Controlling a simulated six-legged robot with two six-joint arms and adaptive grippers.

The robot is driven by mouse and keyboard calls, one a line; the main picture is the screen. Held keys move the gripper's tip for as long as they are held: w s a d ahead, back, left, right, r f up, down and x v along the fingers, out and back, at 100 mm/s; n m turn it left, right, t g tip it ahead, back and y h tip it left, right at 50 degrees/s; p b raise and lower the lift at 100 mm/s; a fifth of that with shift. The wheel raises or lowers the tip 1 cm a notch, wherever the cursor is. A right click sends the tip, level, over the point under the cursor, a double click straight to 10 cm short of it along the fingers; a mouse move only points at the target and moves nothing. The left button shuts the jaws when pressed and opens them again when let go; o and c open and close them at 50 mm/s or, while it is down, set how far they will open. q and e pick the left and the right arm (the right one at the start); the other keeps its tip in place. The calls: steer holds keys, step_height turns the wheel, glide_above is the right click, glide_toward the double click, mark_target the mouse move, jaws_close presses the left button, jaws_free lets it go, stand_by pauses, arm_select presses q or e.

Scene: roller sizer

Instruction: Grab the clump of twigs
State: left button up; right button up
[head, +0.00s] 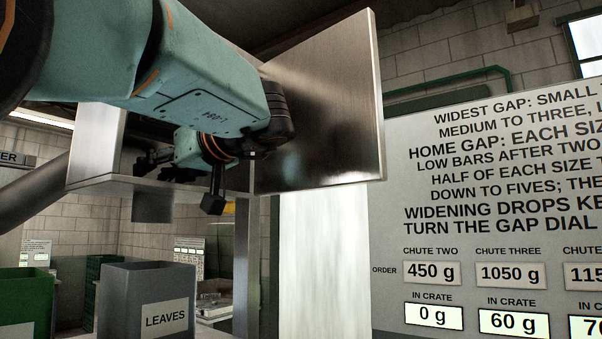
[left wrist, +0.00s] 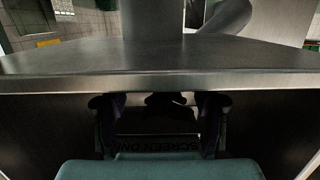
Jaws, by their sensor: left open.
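No clump of twigs can be made out in either view. My left gripper (head: 190,182) is partly hidden by its own arm and the metalwork in the head view; one dark finger hangs below the arm. In the left wrist view the two dark fingers of my left gripper (left wrist: 158,104) stand apart, on the near side of a metal edge (left wrist: 160,83). A small dark shape shows between them, too dim to name. Lettering reading "SCREEN ON" shows just below it. My right gripper is not in view.
An upright metal plate (head: 330,105) stands close beside my left arm, with a metal ledge (head: 95,183) under it. A grey bin marked LEAVES (head: 125,300) and a green bin (head: 25,300) stand lower left. A large sign board (head: 400,235) fills the right.

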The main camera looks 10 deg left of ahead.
arm_select(q)
steer(key=shift+s+a+f, duration=0.15)
steer(key=shift+a, duration=0.6)
steer(key=shift+w+d, duration=0.3)
steer(key=shift+d, duration=0.2)
steer(key=c, duration=0.5)
steer(key=shift+s+a, duration=0.2)
steer(key=shift+a, duration=0.2)
steer(key=c, duration=0.5)
